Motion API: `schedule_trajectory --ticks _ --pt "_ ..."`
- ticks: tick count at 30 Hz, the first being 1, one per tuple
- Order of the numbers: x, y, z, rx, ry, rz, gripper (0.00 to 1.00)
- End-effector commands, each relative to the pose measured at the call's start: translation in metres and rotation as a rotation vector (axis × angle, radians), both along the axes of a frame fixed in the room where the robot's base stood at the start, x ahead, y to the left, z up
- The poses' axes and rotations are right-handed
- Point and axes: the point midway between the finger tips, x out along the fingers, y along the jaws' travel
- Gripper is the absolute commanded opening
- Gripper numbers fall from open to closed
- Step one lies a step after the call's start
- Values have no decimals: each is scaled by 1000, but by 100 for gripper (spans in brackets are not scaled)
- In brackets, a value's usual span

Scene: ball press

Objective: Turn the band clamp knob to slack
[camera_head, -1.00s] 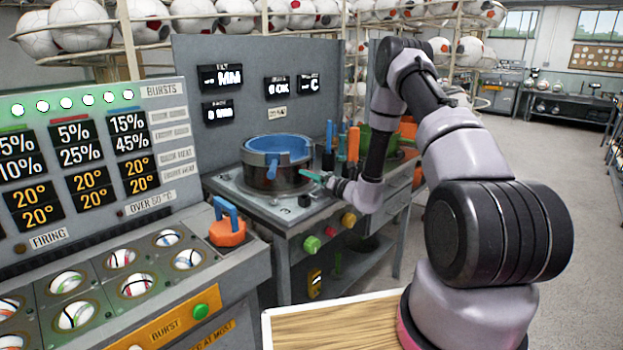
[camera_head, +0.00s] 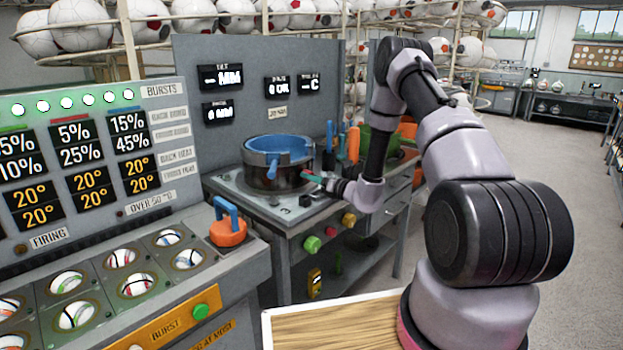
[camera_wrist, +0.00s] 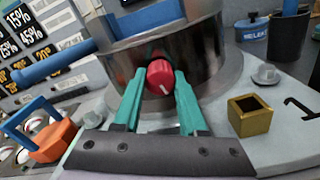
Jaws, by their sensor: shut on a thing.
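The band clamp knob (camera_wrist: 160,77) is red with a white pointer line and sits on the front of the dark metal band (camera_wrist: 170,45). In the wrist view my gripper (camera_wrist: 156,80) has its two green fingers on either side of the knob, shut on it. The white line points down and to the right. In the head view my gripper (camera_head: 312,177) reaches the right side of the round press (camera_head: 278,175), which has a blue ring (camera_head: 278,143) on top. The knob is too small to make out there.
A small brass square cup (camera_wrist: 249,114) and a grey knob (camera_wrist: 266,74) stand on the press top to the right. An orange block with a blue handle (camera_head: 228,230) stands on the left console. A blue bar (camera_wrist: 55,65) crosses the wrist view's upper left.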

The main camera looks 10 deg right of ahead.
Motion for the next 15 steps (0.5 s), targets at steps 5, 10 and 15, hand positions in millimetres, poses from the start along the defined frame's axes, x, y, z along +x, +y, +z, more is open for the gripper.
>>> schedule_trajectory --ticks 5,10,15 --pt "0 -1 0 -136 -98 -1 0" --pt "0 -1 0 -267 -194 -1 0" --pt "0 -1 0 -397 -289 -1 0"
